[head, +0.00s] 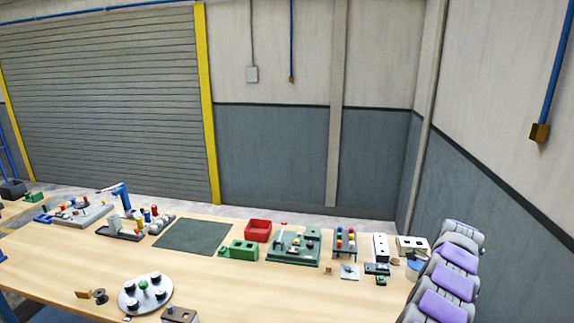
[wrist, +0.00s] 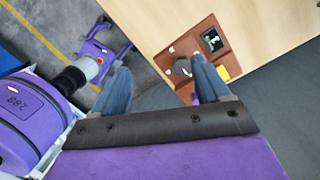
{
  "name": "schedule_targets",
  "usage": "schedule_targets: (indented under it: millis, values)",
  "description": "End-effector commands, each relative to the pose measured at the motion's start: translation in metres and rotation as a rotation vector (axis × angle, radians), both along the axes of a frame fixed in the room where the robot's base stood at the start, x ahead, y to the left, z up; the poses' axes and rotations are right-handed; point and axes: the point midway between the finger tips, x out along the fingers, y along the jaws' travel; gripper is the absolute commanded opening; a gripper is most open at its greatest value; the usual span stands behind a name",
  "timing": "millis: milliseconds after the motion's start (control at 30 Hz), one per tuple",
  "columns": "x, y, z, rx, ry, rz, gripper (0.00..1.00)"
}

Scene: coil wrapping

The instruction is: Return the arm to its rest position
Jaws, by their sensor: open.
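My gripper (wrist: 160,85) shows in the wrist view. Its two blue fingers are spread wide apart and nothing is between them. Grey floor shows in the gap between them. The right finger overlaps the view of a brown board (wrist: 182,48), which carries dark parts and a yellow block (wrist: 222,72) at the edge of the wooden table (wrist: 255,30). No fingers can be made out in the head view. Purple and grey segments, which look like my own arm, fill its lower right. A purple body of mine fills the left of the wrist view.
In the head view the wooden table (head: 232,285) holds a round grey plate with knobs (head: 130,300), a dark green mat (head: 192,234), a red bin (head: 258,231), a green board (head: 300,241) and several small parts. The front middle is clear. Walls and a shutter (head: 110,90) stand behind.

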Motion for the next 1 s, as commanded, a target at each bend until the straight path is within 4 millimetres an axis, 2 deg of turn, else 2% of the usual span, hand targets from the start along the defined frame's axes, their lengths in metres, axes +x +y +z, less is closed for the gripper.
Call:
schedule_targets:
  millis: [33, 233, 467, 700, 900, 1000]
  values:
    - [0.004, 0.021, 0.007, 0.031, -0.020, 0.075, 0.76]
    - [0.005, 0.093, 0.037, 0.114, -0.090, 0.379, 0.76]
    - [-0.018, 0.172, 0.075, 0.167, -0.165, 0.735, 0.76]
    - [-0.067, 0.239, 0.108, 0.175, -0.227, 1.091, 0.76]
    - [-0.125, 0.281, 0.124, 0.161, -0.248, 1.372, 0.76]
    - [-0.157, 0.295, 0.127, 0.146, -0.252, 1.504, 0.76]
